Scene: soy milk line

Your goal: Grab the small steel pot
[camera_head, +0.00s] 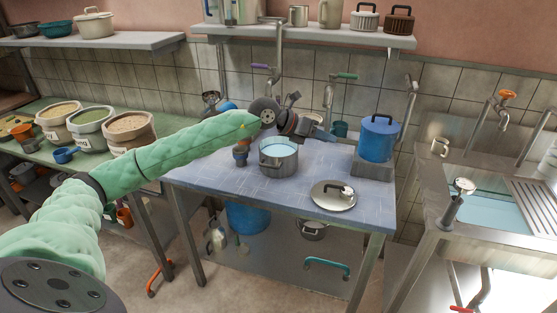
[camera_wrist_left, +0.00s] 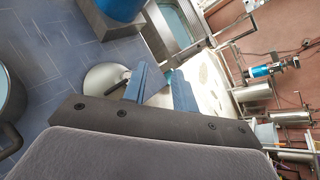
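A steel pot (camera_head: 279,163) with pale liquid in it stands open on the blue-tiled table. What looks like part of its rim shows at the left edge of the left wrist view (camera_wrist_left: 6,98). Another small steel pot (camera_head: 314,231) sits on the shelf below the table. My left gripper (camera_head: 326,133) is above the table, behind and to the right of the open pot, apart from it. Its two blue fingers (camera_wrist_left: 161,80) are spread with nothing between them in the left wrist view. My right gripper is not in view.
A round steel lid (camera_head: 333,195) lies on the table right of the pot, also in the left wrist view (camera_wrist_left: 105,79). A blue container (camera_head: 378,138) stands at the back right. A sink (camera_head: 488,212) is at the right. The table's front left is clear.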

